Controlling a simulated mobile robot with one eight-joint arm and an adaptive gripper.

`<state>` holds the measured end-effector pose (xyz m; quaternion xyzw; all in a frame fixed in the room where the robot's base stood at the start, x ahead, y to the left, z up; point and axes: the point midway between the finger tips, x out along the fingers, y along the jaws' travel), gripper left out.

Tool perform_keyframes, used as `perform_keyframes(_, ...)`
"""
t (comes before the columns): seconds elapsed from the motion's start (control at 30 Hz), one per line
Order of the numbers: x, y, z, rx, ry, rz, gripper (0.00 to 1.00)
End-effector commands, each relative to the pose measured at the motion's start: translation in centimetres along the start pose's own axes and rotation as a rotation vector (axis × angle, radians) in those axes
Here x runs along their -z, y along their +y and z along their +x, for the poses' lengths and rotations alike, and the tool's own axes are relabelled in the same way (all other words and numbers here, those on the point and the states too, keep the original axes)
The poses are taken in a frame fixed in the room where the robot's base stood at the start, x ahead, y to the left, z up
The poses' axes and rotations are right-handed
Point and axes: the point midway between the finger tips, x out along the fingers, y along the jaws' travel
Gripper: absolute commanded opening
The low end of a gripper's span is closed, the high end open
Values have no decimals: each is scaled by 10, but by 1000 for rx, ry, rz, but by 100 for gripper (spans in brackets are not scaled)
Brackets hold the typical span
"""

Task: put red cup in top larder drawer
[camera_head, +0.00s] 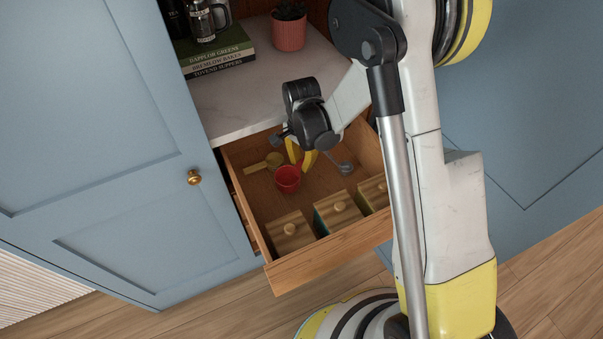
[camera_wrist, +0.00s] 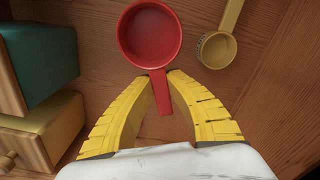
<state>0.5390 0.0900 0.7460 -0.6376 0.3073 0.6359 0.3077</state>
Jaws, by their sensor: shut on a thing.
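The red cup (camera_head: 288,178) is a small measuring cup with a straight handle. It is inside the open top larder drawer (camera_head: 330,256), over the wooden floor; I cannot tell whether it touches the floor. It also shows upright, open side up, in the wrist view (camera_wrist: 150,35). My gripper (camera_wrist: 161,76) has its yellow fingers closed on the cup's handle. In the head view my gripper (camera_head: 299,162) reaches down into the drawer, partly hidden by my wrist.
A yellow scoop (camera_head: 263,163) lies left of the cup, and a grey spoon (camera_head: 346,167) lies right. The marble counter (camera_head: 245,100) overhangs the back, with books (camera_head: 218,50) and a plant pot (camera_head: 289,33).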

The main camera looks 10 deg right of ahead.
Motion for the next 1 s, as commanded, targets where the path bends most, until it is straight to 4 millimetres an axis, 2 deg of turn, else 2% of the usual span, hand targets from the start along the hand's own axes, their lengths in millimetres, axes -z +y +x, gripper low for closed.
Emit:
perform_keyframes(0.23, 0, 0, 38, 0, 0, 0, 0)
perform_keyframes(0.63, 0, 0, 42, 0, 0, 0, 0)
perform_keyframes(0.67, 0, 0, 41, 0, 0, 0, 26)
perform_keyframes(0.7, 0, 0, 41, 0, 0, 0, 34)
perform_keyframes(1.0, 0, 0, 40, 0, 0, 0, 34)
